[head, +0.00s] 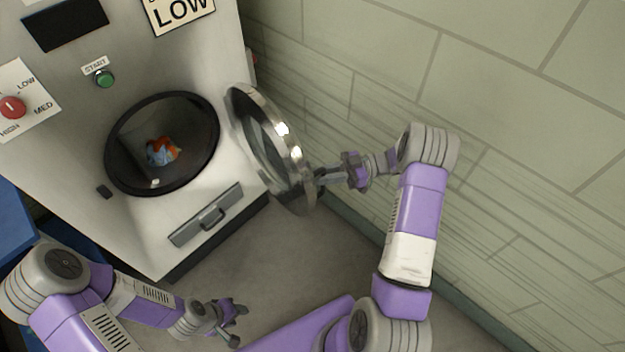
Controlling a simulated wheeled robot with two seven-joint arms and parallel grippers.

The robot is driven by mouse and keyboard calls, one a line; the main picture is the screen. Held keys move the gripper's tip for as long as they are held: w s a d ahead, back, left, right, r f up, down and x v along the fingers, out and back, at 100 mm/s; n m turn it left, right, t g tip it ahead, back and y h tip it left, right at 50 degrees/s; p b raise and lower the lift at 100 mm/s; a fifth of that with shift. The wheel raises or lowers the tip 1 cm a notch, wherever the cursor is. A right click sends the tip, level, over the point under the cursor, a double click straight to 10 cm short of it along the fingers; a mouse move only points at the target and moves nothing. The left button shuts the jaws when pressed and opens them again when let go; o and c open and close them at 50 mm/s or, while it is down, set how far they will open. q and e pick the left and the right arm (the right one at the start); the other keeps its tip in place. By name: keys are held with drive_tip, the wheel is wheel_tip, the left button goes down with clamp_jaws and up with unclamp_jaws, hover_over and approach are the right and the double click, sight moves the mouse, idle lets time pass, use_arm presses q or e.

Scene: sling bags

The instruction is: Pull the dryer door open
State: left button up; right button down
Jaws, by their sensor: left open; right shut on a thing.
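The dryer (75,115) stands at the left with its round opening (125,170) uncovered. Its round metal-rimmed door (258,125) is swung out to the right, standing well away from the front. My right gripper (318,178) is at the outer edge of the door and is shut on it; the exact grip point is partly hidden. My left gripper (238,325) is open and empty, low in front of the dryer and apart from it. Blue and orange cloth (163,151) lies inside the drum.
A lint drawer with a handle (207,215) is below the opening. A red knob (12,107) and green start button (104,78) are on the panel. A tiled wall (480,110) is close behind my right arm. Grey floor (285,240) is clear before the dryer.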

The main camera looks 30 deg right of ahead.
drive_tip(key=shift+w+d, duration=0.25)
drive_tip(key=c, duration=1.1)
unclamp_jaws()
drive_tip(key=shift+w+a, duration=0.1)
drive_tip(key=shift+w, duration=0.05)
drive_tip(key=p+v, duration=0.1)
drive_tip(key=v, duration=0.6)
drive_tip(key=shift+d, duration=0.3)
